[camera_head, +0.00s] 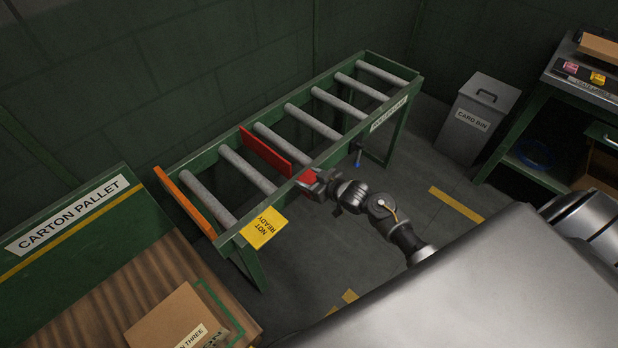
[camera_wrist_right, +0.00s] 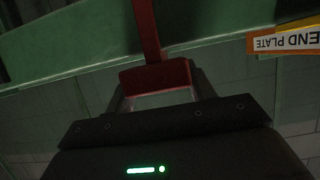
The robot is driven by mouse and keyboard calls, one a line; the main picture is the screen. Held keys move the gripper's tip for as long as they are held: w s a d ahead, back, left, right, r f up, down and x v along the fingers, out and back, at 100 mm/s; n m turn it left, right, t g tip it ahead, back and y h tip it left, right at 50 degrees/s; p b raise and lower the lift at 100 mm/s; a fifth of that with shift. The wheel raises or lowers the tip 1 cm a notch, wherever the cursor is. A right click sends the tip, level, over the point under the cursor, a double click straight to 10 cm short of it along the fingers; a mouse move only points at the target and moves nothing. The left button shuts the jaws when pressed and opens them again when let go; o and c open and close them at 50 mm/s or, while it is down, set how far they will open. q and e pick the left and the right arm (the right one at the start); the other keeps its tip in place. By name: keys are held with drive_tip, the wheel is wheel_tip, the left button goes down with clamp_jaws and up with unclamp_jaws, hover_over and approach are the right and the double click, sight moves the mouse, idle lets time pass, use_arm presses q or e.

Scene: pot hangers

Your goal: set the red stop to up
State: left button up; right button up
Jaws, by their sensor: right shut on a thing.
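The red stop (camera_head: 265,151) is a flat red plate across the green roller conveyor (camera_head: 222,238), between two grey rollers. It appears to stand on edge, with its upper edge showing above the rollers. Its red handle (camera_head: 308,177) sticks out at the conveyor's near side. My right gripper (camera_head: 314,183) is shut on this handle. In the right wrist view the red handle block (camera_wrist_right: 157,76) sits between the dark fingers (camera_wrist_right: 160,98), with a red bar running up from it. My left gripper is out of view.
An orange end plate (camera_head: 184,202) stands at the conveyor's left end. A yellow NOT READY sign (camera_head: 264,227) hangs beside my right gripper, and a blue-tipped lever (camera_head: 358,157) is to its right. A carton pallet (camera_head: 75,318) is lower left; a card bin (camera_head: 478,118) stands right.

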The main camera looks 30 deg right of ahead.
drive_tip(key=shift+w+r, duration=0.1)
drive_tip(key=shift+r, duration=0.2)
drive_tip(key=o, duration=1)
drive_tip(key=shift+c, duration=0.2)
drive_tip(key=o, duration=0.4)
drive_tip(key=v, duration=1.1)
